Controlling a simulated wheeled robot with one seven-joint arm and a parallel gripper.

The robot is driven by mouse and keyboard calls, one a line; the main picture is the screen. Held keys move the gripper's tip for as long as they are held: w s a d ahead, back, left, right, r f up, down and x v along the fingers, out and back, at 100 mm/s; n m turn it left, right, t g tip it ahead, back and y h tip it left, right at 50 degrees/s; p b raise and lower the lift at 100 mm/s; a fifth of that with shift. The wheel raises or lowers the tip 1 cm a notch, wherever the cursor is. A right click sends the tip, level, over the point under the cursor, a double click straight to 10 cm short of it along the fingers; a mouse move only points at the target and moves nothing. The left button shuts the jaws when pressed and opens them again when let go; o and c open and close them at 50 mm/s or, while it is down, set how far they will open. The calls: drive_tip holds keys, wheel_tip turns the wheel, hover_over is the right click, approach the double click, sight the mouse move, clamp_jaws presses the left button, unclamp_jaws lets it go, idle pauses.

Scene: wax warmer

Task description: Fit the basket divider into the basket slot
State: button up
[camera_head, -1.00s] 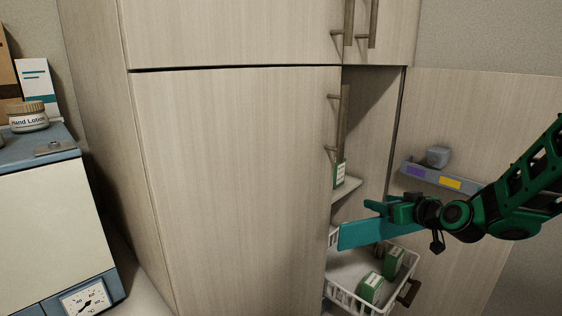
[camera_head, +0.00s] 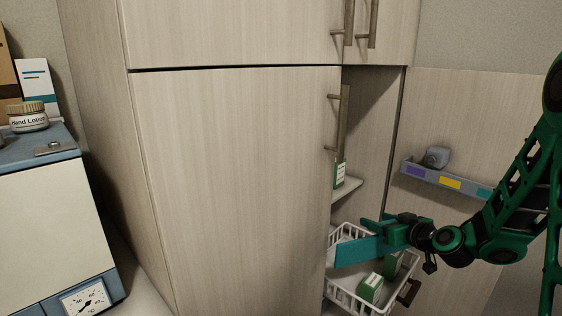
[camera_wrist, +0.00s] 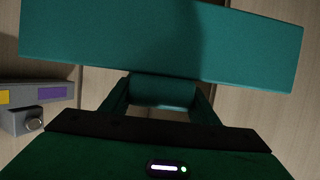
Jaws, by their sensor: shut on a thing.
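The basket divider (camera_head: 358,251) is a flat teal panel. My gripper (camera_head: 392,232) is shut on it at its right end and holds it over the white wire basket (camera_head: 349,300). The divider also fills the upper part of the wrist view (camera_wrist: 160,40), slightly tilted there. The basket is pulled out of the open cabinet at the lower right and holds green-and-white boxes (camera_head: 370,288). In the head view the divider overlaps the basket's rim; I cannot tell whether it touches it. The basket slot cannot be made out.
The closed cabinet door (camera_head: 235,180) stands left of the basket. A shelf (camera_head: 347,188) with a green box (camera_head: 340,173) is above it. The open door at right carries a grey rack (camera_head: 432,176) with coloured labels. A brown handle (camera_head: 409,293) is at the basket's front.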

sight(374, 258)
drive_tip(key=f+m+h, duration=0.1)
drive_tip(key=f, duration=0.3)
drive_tip(key=s+f+m+h, duration=0.1)
drive_tip(key=f, duration=0.3)
drive_tip(key=s+f+m+h, duration=0.1)
drive_tip(key=f, duration=0.3)
drive_tip(key=shift+a+f+h, duration=0.25)
drive_tip(key=shift+h, duration=0.05)
drive_tip(key=shift+s+f+m+t+h, duration=0.3)
drive_tip(key=shift+s+f+h, duration=0.1)
drive_tip(key=shift+f, duration=0.15)
drive_tip(key=shift+d, duration=0.1)
